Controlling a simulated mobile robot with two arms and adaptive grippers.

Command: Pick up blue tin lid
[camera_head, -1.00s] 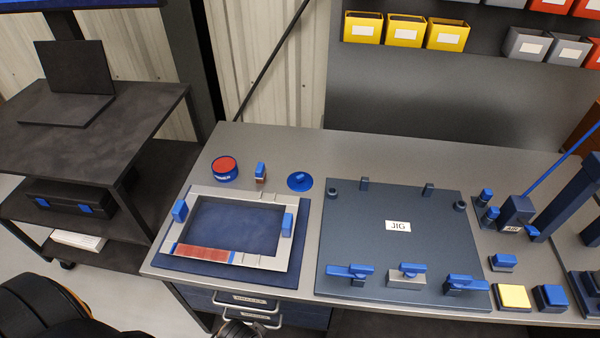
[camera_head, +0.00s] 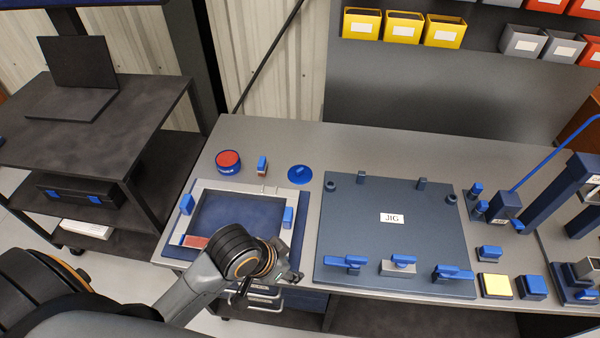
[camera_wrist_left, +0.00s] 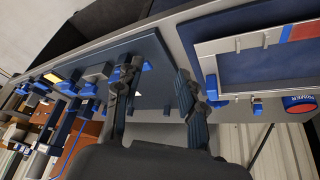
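The blue tin lid (camera_head: 299,174) is a round blue disc with a small knob, lying flat on the bench between the metal frame and the jig plate. In the left wrist view a dark blue rounded edge beside the right finger may be the lid, mostly hidden. My left gripper (camera_head: 290,277) is over the bench's front edge, nearer than the lid and apart from it. In the left wrist view the left gripper (camera_wrist_left: 157,76) has its two fingers spread with nothing between them. My right gripper is not in view.
A blue tin with a red top (camera_head: 228,161) and a small blue-handled item (camera_head: 262,165) stand left of the lid. The metal frame (camera_head: 235,188) lies in front. The jig plate (camera_head: 390,240) with clamps is to the right. The bench behind the lid is clear.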

